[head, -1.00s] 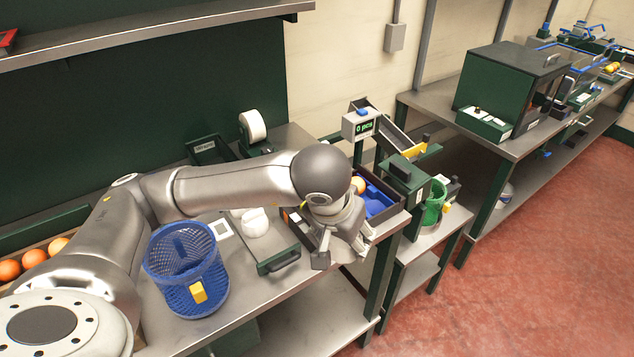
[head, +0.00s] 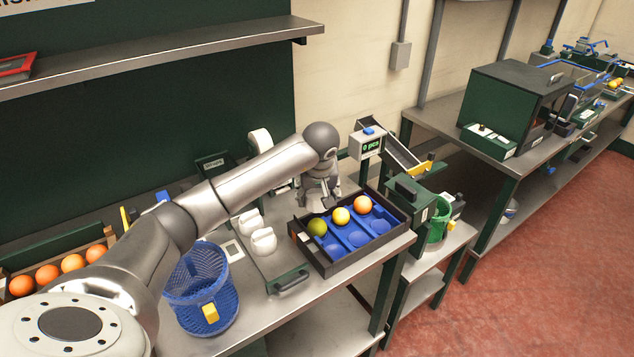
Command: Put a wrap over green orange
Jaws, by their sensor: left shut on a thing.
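The green orange (head: 317,228) sits in the left back cup of a blue insert in a dark tray (head: 329,271). My left gripper (head: 321,204) points down close behind the green and yellow oranges. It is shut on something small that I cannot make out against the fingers. No wrap shows clearly on the green orange. A dark box with a label (head: 213,163) stands at the back. My right gripper is not in view.
A blue mesh basket (head: 200,290) stands at the front left. White rounded pieces (head: 263,241) sit on a board left of the tray. The tray's front cups are empty.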

